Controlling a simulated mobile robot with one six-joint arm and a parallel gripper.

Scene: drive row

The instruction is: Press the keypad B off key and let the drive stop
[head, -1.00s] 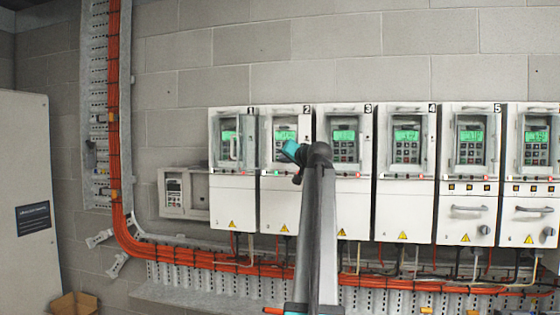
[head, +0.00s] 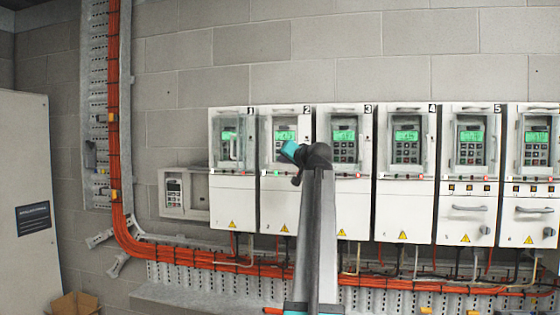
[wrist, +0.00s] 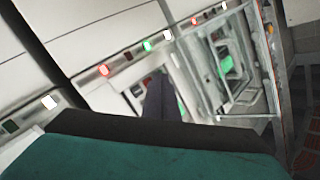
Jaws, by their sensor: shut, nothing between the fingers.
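A row of white drives stands on the wall, numbered 1 to 5 where labels show, each with a keypad and green display behind a window. My gripper (wrist: 160,88) is shut and empty; its dark fingers point at the window of drive 2 (head: 286,205). In the head view its teal part (head: 291,150) covers some of drive 2's keypad (head: 283,136). The wrist view, turned over, shows this keypad (wrist: 136,92) partly behind the fingers. I cannot tell whether they touch it. No letter B is readable, and the off key cannot be made out.
Drive 1 (head: 233,205) has a clear cover with a handle (wrist: 245,75), close beside my gripper. A small separate keypad box (head: 174,193) hangs to the left. Orange cables (head: 190,256) run below the drives. A grey cabinet (head: 25,150) stands at far left.

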